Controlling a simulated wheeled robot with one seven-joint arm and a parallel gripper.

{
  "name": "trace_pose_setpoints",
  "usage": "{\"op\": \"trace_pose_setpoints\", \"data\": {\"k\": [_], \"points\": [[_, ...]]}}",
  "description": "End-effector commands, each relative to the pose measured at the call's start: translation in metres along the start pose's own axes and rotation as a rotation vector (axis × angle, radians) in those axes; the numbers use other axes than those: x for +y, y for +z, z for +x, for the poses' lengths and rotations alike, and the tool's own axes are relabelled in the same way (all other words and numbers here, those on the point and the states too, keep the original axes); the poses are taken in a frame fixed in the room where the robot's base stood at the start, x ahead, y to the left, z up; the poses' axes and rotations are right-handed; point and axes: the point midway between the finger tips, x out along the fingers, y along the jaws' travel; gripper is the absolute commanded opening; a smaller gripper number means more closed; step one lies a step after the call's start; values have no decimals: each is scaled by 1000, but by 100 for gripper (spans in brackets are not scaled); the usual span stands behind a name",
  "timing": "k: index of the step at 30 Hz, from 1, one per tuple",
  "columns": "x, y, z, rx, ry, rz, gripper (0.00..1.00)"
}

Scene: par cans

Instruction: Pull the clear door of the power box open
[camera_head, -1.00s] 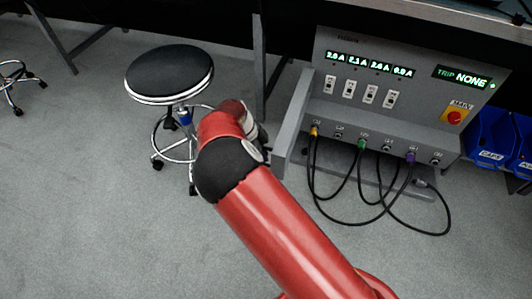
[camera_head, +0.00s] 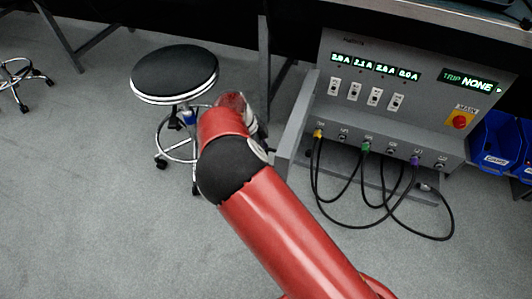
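The power box (camera_head: 415,105) is a grey console at the right, with green readouts, a row of white switches and a red main knob. Its clear door is hard to make out; I cannot tell its outline or how far it stands open. A grey upright panel (camera_head: 294,125) stands at the box's left side. My red arm reaches up from the bottom, and its far end lies just left of that panel. My gripper is mostly hidden behind my wrist, so its fingers and any contact cannot be seen.
Cables (camera_head: 325,200) hang in loops from sockets along the box's lower ledge. A round black stool (camera_head: 174,72) stands left of my wrist. Blue bins (camera_head: 490,140) are at the far right. The grey floor at left and in front is open.

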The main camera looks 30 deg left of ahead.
Motion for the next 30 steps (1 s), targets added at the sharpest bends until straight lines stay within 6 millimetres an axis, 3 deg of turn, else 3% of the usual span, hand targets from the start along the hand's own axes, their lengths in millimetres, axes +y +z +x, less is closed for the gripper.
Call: {"op": "trace_pose_setpoints", "data": {"k": [3,9,26,30], "points": [[0,0,-22,0,-2,0,33],[0,0,-42,0,0,1,33],[0,0,-45,1,1,1,33],[-3,-21,-51,-26,12,-3,33]]}}
